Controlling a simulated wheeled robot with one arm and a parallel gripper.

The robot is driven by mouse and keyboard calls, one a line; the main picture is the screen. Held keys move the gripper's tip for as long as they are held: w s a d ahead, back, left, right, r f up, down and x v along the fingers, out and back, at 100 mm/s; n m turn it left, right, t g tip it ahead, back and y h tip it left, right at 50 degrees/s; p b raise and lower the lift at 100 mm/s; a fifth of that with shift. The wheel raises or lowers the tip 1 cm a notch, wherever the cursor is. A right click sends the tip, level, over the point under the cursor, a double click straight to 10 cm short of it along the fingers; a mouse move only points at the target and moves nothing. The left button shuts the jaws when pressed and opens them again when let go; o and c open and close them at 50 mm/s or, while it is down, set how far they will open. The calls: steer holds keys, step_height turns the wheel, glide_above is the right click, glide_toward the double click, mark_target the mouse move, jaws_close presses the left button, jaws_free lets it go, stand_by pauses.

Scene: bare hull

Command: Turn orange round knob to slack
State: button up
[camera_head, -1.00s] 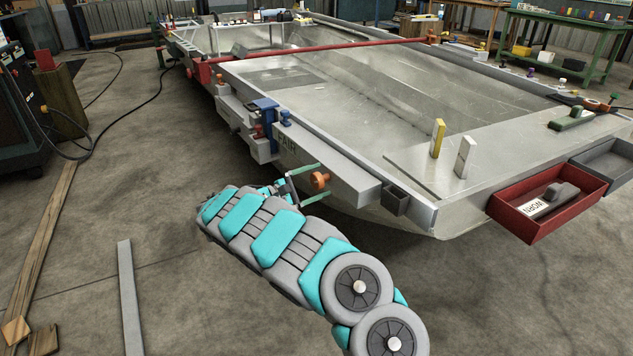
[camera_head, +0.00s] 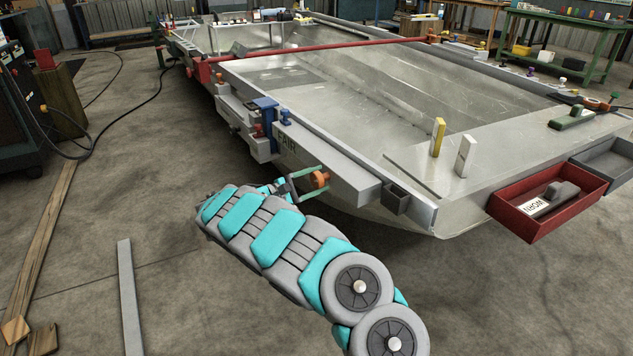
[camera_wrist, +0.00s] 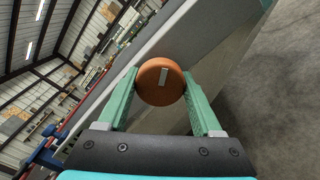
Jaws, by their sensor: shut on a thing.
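The orange round knob (camera_head: 320,179) sits on the outer side of the hull's near rail (camera_head: 345,182). My gripper (camera_head: 313,181) reaches the knob from the left in the head view. In the wrist view its two green fingers (camera_wrist: 160,95) stand on either side of the knob, touching its edges, so it is shut on the knob. The knob's mount behind it is hidden.
A blue clamp (camera_head: 266,112) is on the rail left of the knob. A dark square bracket (camera_head: 396,200) is to its right. A red tray (camera_head: 515,213) hangs at the hull's right corner.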

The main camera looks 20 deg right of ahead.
steer(key=shift+f+b, duration=0.25)
steer(key=shift+b, duration=0.1)
steer(key=m+b, duration=0.1)
steer(key=b, duration=0.1)
steer(key=shift+f+b, duration=0.15)
steer(key=shift+b, duration=0.2)
steer(key=m+b, duration=0.2)
steer(key=b, duration=0.3)
steer(key=shift+f, duration=0.1)
steer(key=m+b, duration=0.3)
steer(key=b, duration=0.3)
steer(key=shift+m, duration=0.3)
steer(key=shift+r+m+b, duration=0.35)
steer(key=shift+m+b, duration=0.15)
steer(key=shift+b, duration=0.2)
steer(key=shift+r, duration=0.15)
steer(key=o, duration=1.3)
steer(key=shift+o, duration=0.2)
steer(key=shift+a, duration=0.1)
